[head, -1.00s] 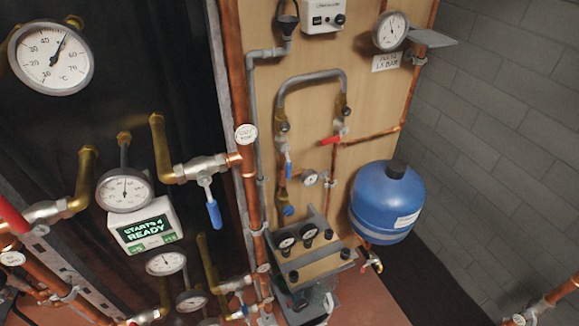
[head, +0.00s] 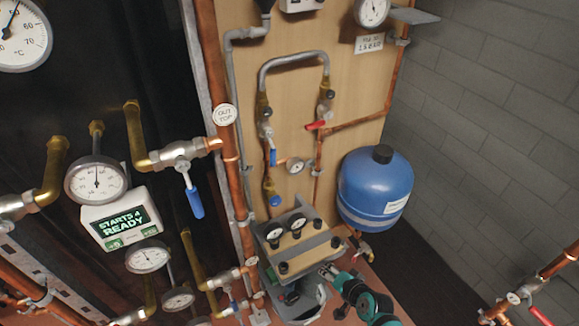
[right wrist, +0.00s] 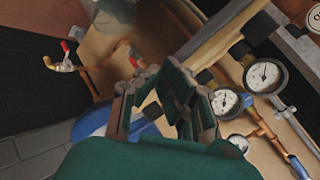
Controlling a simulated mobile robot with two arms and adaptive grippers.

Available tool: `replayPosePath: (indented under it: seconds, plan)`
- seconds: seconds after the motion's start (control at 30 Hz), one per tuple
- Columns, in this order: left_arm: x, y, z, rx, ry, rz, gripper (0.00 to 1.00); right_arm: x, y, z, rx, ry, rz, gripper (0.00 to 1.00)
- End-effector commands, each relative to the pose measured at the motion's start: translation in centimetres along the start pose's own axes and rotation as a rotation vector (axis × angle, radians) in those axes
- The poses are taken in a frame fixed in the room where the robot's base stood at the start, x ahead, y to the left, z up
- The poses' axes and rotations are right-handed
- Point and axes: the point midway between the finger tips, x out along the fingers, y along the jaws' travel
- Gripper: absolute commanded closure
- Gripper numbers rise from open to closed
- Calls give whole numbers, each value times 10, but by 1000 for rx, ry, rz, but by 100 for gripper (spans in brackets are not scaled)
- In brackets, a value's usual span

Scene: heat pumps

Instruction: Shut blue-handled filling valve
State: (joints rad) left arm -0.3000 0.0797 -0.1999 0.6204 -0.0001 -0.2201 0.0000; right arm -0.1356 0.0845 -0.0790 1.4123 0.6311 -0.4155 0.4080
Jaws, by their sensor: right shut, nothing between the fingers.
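On the wooden board in the head view, a grey U-shaped hose (head: 290,58) joins two brass valves. The left one has a blue lever (head: 272,157) hanging down. The right one has a red lever (head: 315,125) pointing left. A small blue knob (head: 275,200) sits lower on the left pipe. My right gripper (head: 328,271) is at the bottom of the head view, below and right of the blue lever and well apart from it. In the right wrist view its dark green fingers (right wrist: 155,100) are shut and empty. My left gripper is not in view.
A blue tank (head: 372,190) stands right of the board. Another blue-handled valve (head: 194,203) is on the copper pipe at left. The wrist view shows gauges (right wrist: 263,75) close on the right.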

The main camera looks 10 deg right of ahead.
Motion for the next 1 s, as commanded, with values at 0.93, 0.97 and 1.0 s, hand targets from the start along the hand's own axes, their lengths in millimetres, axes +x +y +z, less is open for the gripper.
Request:
replayPosePath:
  seconds: [0.93,0.97,1.0]
  plan:
    - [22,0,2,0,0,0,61,-90,-237,-148,511,77,-651,100]
    - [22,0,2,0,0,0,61,-89,-238,-148,511,77,-651,100]
    - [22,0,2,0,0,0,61,-87,-240,-149,511,77,-651,100]
